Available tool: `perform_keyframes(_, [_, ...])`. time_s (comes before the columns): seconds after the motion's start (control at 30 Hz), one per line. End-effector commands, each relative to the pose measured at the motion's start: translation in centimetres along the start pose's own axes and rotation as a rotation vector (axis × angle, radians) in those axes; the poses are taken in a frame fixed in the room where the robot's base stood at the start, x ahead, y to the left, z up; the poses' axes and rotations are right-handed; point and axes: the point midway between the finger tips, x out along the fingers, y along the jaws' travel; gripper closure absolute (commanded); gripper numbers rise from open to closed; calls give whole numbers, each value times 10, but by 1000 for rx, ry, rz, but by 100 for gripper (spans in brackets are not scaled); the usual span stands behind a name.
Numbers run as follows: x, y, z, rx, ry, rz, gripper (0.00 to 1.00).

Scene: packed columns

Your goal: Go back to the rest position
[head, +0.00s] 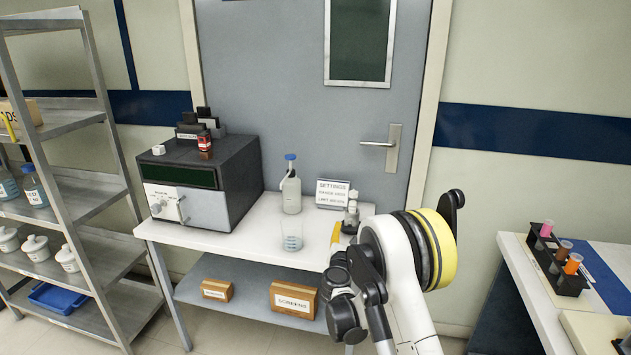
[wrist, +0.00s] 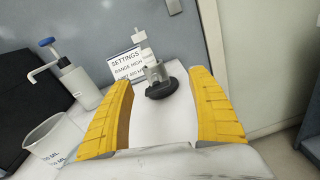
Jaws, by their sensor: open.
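My gripper (wrist: 158,78) is open, with its two yellow fingers spread wide in the wrist view and nothing held between them. In the head view my arm reaches over the right end of the white table, and one yellow finger of my gripper (head: 334,232) shows there; the other is hidden. A small grey-white device on a black round base (wrist: 162,88) stands upright on the table, seen beyond and between the fingers, touching neither. It also shows in the head view (head: 351,213), partly behind my arm.
A pump bottle (head: 291,193), a beaker (head: 292,238) and a settings sign (head: 332,193) stand close to my gripper's left. A dark boxy instrument (head: 205,180) fills the table's left. A shelf rack (head: 75,115) stands left; a bench with a tube rack (head: 556,262) stands right.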

Motion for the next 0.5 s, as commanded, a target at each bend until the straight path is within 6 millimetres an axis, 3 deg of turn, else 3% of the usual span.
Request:
perform_keyframes(0.03, [-4, -6, 23, 90, 21, -24, 32])
perform_keyframes(0.2, [-32, -34, 91, 492, 107, -135, 32])
perform_keyframes(0.37, [-78, -63, 138, 867, 176, -262, 32])
perform_keyframes(0.5, [-132, -88, 164, 1188, 226, -391, 32])
